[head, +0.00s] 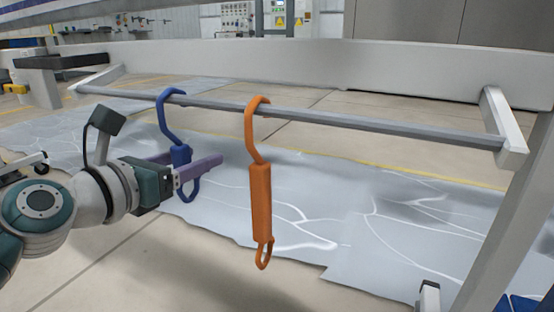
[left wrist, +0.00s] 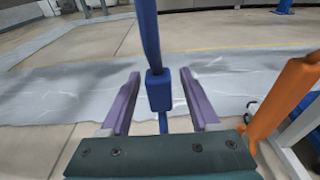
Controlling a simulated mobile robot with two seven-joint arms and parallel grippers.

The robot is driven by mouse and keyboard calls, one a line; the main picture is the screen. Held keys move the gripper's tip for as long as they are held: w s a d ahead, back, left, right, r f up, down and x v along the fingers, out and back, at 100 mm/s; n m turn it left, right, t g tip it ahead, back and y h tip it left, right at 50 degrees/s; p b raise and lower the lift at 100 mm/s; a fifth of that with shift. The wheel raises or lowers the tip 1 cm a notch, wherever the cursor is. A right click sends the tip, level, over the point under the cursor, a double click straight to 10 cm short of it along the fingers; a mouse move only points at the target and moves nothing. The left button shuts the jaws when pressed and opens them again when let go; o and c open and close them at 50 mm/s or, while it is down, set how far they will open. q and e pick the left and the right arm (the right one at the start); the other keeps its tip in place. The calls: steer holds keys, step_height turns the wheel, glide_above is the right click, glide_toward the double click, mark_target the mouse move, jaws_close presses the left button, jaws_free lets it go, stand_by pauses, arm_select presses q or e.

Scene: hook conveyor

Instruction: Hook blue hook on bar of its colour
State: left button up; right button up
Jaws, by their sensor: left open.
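The blue hook (head: 166,116) hangs by its curved top from a long grey bar (head: 345,121) in the head view. The orange hook (head: 260,202) hangs from the same bar to its right. My left gripper (head: 192,166) has its purple fingers at the blue hook's lower body. In the left wrist view the blue hook (left wrist: 158,90) stands between the two open fingers (left wrist: 159,100), with a gap on each side. The fingers partly hide the hook's lower part in the head view. I see no bar in blue. My right gripper is not in view.
The orange hook shows close to the right finger in the left wrist view (left wrist: 284,97). A white frame (head: 505,115) holds the bar's right end, and a wide pale beam (head: 300,66) runs behind it. Grey sheeting (head: 330,210) covers part of the floor.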

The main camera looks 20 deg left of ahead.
arm_select(q)
steer(key=shift+w, duration=0.45)
jaws_close()
stand_by(0.3)
steer(key=c, duration=0.7)
jaws_free()
jaws_close()
steer(key=shift+r, duration=0.1)
stand_by(0.5)
